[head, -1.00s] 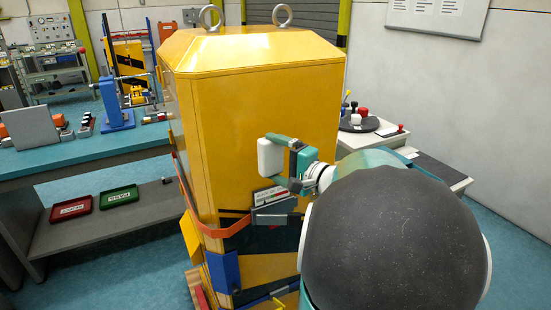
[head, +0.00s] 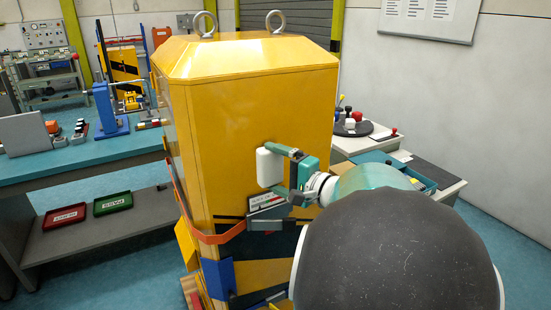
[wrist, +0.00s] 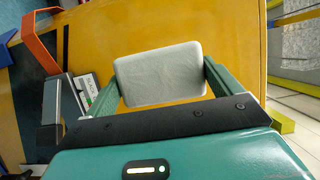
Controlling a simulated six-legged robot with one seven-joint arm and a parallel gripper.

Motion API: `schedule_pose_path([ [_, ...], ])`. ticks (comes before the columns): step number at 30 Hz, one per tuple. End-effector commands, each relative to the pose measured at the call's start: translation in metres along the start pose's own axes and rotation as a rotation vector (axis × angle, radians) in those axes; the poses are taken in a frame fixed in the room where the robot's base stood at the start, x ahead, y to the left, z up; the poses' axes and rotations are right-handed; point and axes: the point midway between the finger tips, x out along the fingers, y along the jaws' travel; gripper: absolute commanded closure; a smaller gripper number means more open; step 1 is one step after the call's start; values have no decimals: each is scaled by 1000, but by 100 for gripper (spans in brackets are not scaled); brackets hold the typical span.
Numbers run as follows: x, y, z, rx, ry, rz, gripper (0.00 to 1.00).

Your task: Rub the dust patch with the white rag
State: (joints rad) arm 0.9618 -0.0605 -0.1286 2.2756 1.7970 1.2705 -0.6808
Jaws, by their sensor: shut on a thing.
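My gripper (head: 279,168) is shut on the white rag (head: 268,167), a pale rounded pad. It holds the rag at the front face of the tall yellow column (head: 225,105), right of the face's middle. In the wrist view the rag (wrist: 160,75) sits between my two green fingers, with yellow surface around it. I cannot tell whether the rag touches the face or is slightly off it. No dust patch can be made out; the rag or my gripper may cover it.
A grey bracket with a white label (head: 265,203) juts out just below my gripper. An orange band (head: 215,236) wraps the column lower down.

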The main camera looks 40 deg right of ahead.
Motion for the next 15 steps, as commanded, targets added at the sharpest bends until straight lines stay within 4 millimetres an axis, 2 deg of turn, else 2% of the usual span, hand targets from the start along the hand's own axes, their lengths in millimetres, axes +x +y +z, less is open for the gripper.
schedule_pose_path([
  [15, 46, 1, -19, 0, -1, 1, 28],
])
